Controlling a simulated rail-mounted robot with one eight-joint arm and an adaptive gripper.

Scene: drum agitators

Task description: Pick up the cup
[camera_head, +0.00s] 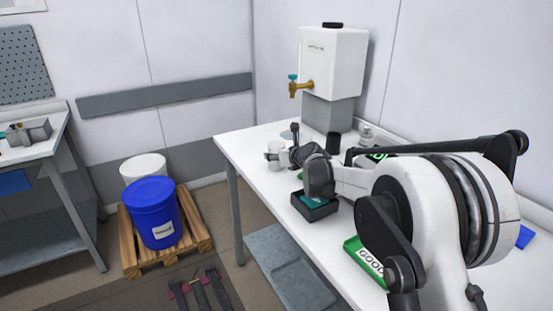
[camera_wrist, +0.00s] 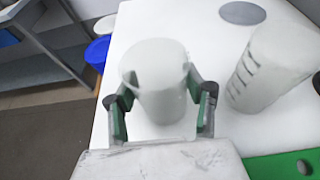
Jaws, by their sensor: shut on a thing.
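A translucent white cup (camera_wrist: 157,88) stands upright between the two green-padded fingers of my gripper (camera_wrist: 160,112) in the wrist view. My gripper is shut on the cup, one finger on each side. In the head view the cup (camera_head: 273,149) is a small pale shape at the fingers of my gripper (camera_head: 284,156), over the white table. I cannot tell whether its base touches the table top.
A larger clear beaker with dark graduation marks (camera_wrist: 264,66) stands right of the cup. A grey disc (camera_wrist: 242,13) lies behind them. A white dispenser with a brass tap (camera_head: 333,62), a black cup (camera_head: 333,143) and a dark tray (camera_head: 315,211) are also on the table.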

